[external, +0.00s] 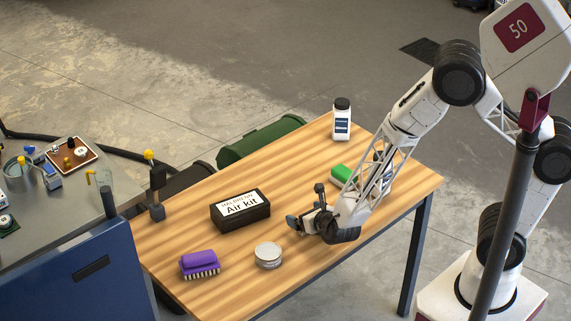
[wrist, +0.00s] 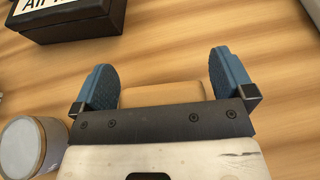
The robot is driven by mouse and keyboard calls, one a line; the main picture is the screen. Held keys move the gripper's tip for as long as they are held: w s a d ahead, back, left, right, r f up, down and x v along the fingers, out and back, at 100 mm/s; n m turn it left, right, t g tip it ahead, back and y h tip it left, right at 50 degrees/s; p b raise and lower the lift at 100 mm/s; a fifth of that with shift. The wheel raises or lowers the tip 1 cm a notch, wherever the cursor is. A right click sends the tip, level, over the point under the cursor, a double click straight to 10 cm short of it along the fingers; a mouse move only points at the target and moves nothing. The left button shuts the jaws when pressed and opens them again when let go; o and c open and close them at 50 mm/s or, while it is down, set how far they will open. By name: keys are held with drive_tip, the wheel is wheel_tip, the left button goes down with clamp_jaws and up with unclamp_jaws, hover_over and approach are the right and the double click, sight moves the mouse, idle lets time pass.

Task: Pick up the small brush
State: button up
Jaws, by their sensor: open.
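A small brush (external: 199,260) with a purple body and pale bristles lies near the table's front left corner in the external view. It does not show in the wrist view. My gripper (external: 308,212) is over the table's middle, well to the right of the purple brush. In the wrist view my gripper (wrist: 160,78) has its two blue pads wide apart. A tan block-like shape (wrist: 162,94) shows between the pads; I cannot tell what it is or whether it is held.
A white bottle (external: 342,120) and a green block (external: 342,174) are farther back. A blue cabinet (external: 75,265) adjoins the wooden table (external: 300,150) at left.

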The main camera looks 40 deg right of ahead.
drive_tip(key=shift+c, duration=0.2)
drive_tip(key=c, duration=0.7)
drive_tip(key=shift+r, duration=0.15)
drive_tip(key=shift+r, duration=0.85)
drive_tip(key=shift+s+d+r, duration=0.1)
drive_tip(key=shift+s+r, duration=0.2)
drive_tip(key=shift+r, duration=0.55)
drive_tip(key=s+d, duration=0.2)
drive_tip(key=s, duration=0.2)
drive_tip(key=s+d+r, duration=0.1)
drive_tip(key=s+d, duration=0.1)
drive_tip(key=s, duration=0.3)
drive_tip(key=s+d, duration=0.1)
drive_tip(key=s, duration=0.4)
drive_tip(key=shift+s+d+r, duration=0.15)
drive_tip(key=shift+d+r, duration=0.05)
drive_tip(key=shift+d, duration=0.2)
